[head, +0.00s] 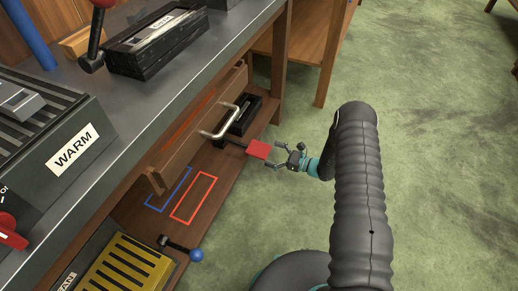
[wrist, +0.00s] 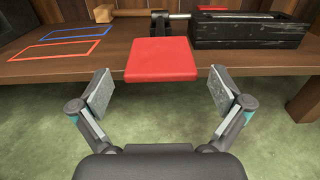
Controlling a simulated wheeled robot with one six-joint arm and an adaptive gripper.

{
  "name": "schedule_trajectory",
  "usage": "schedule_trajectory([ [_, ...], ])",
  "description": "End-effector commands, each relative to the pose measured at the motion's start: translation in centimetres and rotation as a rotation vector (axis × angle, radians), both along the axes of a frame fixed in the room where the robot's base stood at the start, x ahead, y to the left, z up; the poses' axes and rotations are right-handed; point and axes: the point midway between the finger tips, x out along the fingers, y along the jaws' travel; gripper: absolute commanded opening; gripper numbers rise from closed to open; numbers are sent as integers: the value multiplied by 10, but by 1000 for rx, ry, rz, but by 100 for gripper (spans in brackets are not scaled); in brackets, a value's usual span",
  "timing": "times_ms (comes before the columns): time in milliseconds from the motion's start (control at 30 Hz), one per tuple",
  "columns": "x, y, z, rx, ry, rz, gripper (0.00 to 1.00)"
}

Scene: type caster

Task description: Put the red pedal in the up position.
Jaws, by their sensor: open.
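The red pedal (head: 258,150) is a flat square plate on a dark arm, reaching out past the front edge of a low wooden shelf under the bench. In the wrist view the pedal (wrist: 161,60) fills the top middle, with its upper face showing. Its dark bracket (wrist: 160,22) stands behind it on the shelf. My gripper (head: 281,155) is open just in front of the pedal in the head view. In the wrist view my gripper's fingers (wrist: 162,94) are spread wide, left and right of the pedal's near edge, with no visible contact.
A drawer with a metal handle (head: 220,121) hangs above the shelf. A black box (wrist: 248,29) stands right of the pedal. Blue (head: 170,190) and red (head: 193,198) outlines mark the shelf (head: 215,168). A blue-knobbed lever (head: 197,255) and yellow grille (head: 125,272) are nearer. Green floor is open at right.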

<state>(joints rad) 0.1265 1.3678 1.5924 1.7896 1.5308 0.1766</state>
Motion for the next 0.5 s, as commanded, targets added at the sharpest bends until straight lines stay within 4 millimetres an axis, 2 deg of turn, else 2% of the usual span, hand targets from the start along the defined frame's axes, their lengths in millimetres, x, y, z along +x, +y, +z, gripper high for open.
schedule_trajectory([
  [33,2,10,0,0,0,4,100],
  [200,11,35,0,0,1,3,100],
  [500,19,55,0,0,0,1,100],
])
